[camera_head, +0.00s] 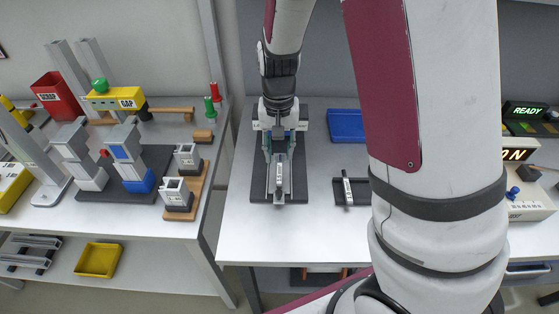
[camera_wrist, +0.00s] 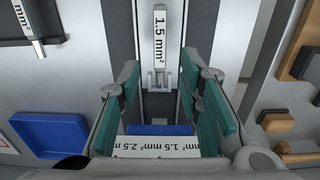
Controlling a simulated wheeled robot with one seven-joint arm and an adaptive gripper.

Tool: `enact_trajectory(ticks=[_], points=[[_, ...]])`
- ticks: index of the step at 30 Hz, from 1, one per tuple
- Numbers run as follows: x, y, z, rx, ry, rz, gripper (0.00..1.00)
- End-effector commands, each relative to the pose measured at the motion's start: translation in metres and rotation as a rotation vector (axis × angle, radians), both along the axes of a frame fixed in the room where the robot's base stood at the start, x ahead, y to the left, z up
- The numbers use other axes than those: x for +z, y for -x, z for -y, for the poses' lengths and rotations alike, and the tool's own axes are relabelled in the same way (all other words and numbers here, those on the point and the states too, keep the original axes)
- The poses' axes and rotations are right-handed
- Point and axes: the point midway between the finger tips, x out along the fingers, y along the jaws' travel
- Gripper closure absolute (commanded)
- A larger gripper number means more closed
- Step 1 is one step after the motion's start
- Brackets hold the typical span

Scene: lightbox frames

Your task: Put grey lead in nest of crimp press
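The crimp press (camera_head: 259,190) stands on a dark base on the middle bench. Its label strip reads 2.5 mm² and 1.5 mm² in the wrist view (camera_wrist: 165,147), with a blue part behind it. A grey bar tagged 1.5 mm², apparently the lead (camera_head: 279,178), lies lengthwise along the press's front channel. In the wrist view the bar (camera_wrist: 160,40) has a small forked piece at its inner end. My gripper (camera_head: 279,150) is over the press. Its teal-padded fingers (camera_wrist: 160,98) are apart, with nothing clearly held. I cannot tell whether the bar sits in the nest.
A dark holder (camera_head: 362,182) with another tagged bar lies right of the press, near a blue tray (camera_head: 346,125). The left bench holds another press, a red bin (camera_head: 57,97) and wooden blocks. My arm covers the bench's right part.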

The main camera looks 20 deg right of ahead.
Motion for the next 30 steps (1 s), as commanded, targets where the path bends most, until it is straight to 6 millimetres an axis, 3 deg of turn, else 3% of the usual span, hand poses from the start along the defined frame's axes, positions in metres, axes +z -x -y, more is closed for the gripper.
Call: enact_trajectory(ticks=[6,17,23,30], points=[[0.042,-0.001,0.0,0.0,0.0,0.004,0.67],[0.075,0.006,-0.001,0.012,-0.012,0.017,0.67],[0.127,0.04,-0.002,0.083,-0.052,0.1,0.67],[0.184,0.105,-0.002,0.206,-0.054,0.225,0.67]])
